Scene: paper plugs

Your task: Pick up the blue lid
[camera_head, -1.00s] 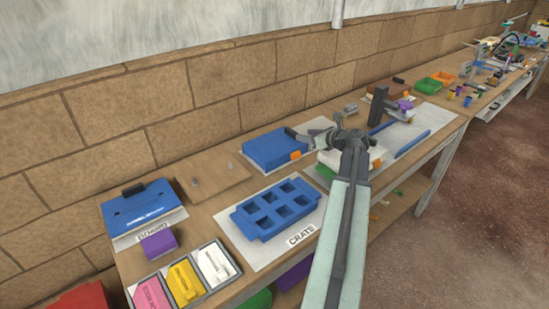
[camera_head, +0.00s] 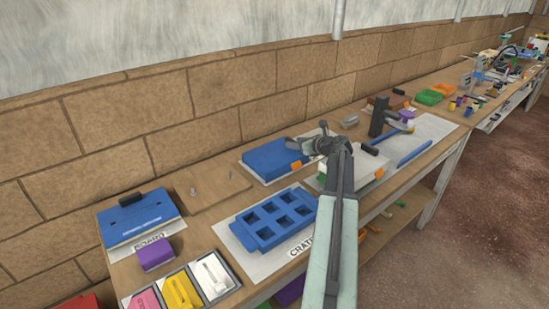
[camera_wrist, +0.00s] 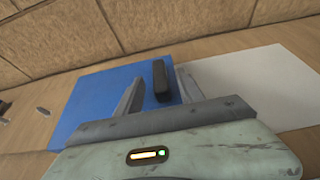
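The blue lid (camera_head: 266,161) is a flat blue square lying on the bench near the wall, with an orange block at its right front corner. The wrist view shows its top (camera_wrist: 95,100) and a dark upright handle (camera_wrist: 160,80). My gripper (camera_wrist: 157,80) is open, one finger on each side of the handle, with a visible gap on the left. I cannot tell whether the right finger touches it. In the head view my gripper (camera_head: 290,145) is over the lid's far right part, and its fingertips are hard to make out.
A blue crate (camera_head: 262,232) with square pockets stands in front. Left is a wooden board (camera_head: 205,190) with two pegs, then another blue panel (camera_head: 140,213) with a black handle. A dark post (camera_head: 377,117) and a white sheet (camera_head: 430,130) are to the right.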

